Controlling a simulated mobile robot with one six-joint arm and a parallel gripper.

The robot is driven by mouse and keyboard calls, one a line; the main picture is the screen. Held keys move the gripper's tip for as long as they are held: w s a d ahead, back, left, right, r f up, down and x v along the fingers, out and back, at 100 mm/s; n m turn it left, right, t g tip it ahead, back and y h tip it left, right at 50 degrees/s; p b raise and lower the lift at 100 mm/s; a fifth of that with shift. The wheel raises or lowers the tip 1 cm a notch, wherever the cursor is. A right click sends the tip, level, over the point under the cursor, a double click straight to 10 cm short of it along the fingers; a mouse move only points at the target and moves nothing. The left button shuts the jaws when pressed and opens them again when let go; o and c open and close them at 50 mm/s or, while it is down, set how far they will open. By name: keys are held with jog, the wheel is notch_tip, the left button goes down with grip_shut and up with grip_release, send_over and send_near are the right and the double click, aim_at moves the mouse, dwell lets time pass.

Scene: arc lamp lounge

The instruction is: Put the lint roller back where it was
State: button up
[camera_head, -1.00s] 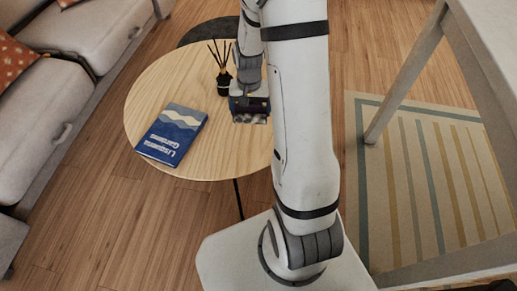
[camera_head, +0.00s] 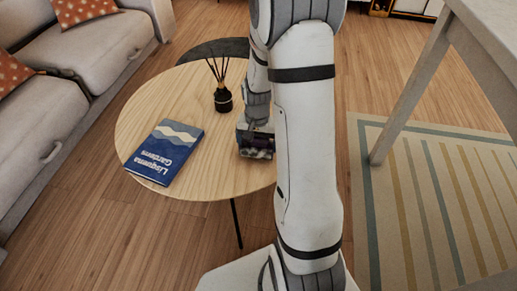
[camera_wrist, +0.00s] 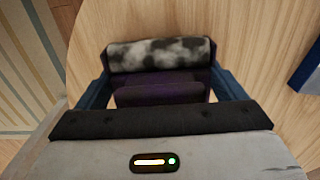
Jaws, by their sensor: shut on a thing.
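The lint roller has a mottled black-and-white roll (camera_wrist: 160,53) and a dark purple body, seen at the top middle of the wrist view. My gripper (camera_wrist: 160,88) is shut on it, with a blue finger at each side. In the head view, my gripper (camera_head: 256,138) is over the right part of the round wooden table (camera_head: 215,185), and a little of the roller (camera_head: 257,154) shows below it. My arm hides part of the table's right side. I cannot tell whether the roller touches the tabletop.
A black reed diffuser (camera_head: 222,100) stands just behind and left of my gripper. A blue book (camera_head: 165,152) lies at the table's left. A grey sofa (camera_head: 90,60) is at left. A pale table leg (camera_head: 405,95) and striped rug (camera_head: 430,200) are at right.

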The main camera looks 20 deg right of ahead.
notch_tip(320, 180, down, 2)
jog(key=shift+f, duration=0.1)
jog(key=o, duration=0.7)
jog(key=shift+o, duration=0.2)
